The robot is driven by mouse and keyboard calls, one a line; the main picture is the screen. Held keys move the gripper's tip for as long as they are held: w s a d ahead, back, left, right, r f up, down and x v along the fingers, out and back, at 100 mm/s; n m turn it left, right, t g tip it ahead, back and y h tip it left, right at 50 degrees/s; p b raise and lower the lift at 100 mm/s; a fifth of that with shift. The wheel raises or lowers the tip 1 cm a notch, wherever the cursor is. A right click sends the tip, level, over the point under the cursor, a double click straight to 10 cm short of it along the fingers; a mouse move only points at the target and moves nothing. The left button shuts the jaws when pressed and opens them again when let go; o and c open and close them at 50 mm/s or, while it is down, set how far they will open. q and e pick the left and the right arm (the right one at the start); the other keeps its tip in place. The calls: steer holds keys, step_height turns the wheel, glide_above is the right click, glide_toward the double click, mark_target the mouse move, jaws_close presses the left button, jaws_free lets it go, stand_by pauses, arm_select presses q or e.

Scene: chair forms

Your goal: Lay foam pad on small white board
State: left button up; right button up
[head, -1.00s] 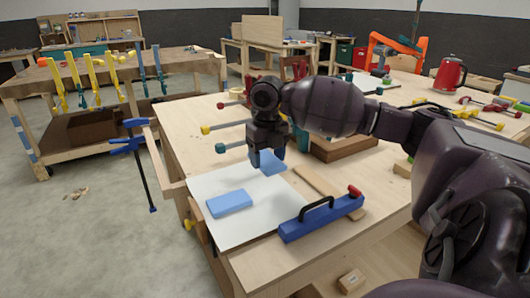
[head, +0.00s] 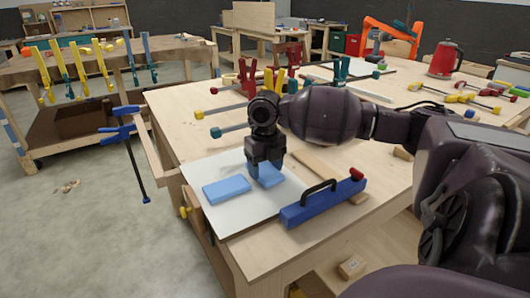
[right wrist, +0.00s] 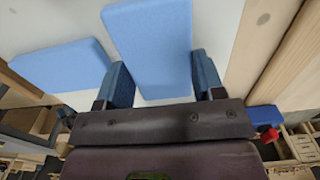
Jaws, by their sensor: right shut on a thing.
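My right gripper (head: 264,165) points down, shut on a blue foam pad (head: 270,178). The pad is at or just above the white board (head: 240,211); I cannot tell if it touches. In the right wrist view this pad (right wrist: 150,40) sits between the two blue fingers of the gripper (right wrist: 162,80). A second blue pad (head: 226,189) lies flat on the board, left of the held one, with a gap between them. It also shows in the right wrist view (right wrist: 62,66). My left gripper is out of view.
A blue tool with a black handle (head: 322,203) lies along the board's right edge. A wooden strip (head: 316,172) lies behind it. Clamps (head: 228,131) stick out at the table's left, and a red kettle (head: 446,58) stands at the far right.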

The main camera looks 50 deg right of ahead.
mark_target(265, 170)
stand_by(0.4)
steer(key=shift+f, duration=0.3)
stand_by(0.3)
steer(key=o, duration=1)
steer(key=shift+c, duration=0.2)
step_height(265, 170, up, 11)
steer(key=p, duration=0.2)
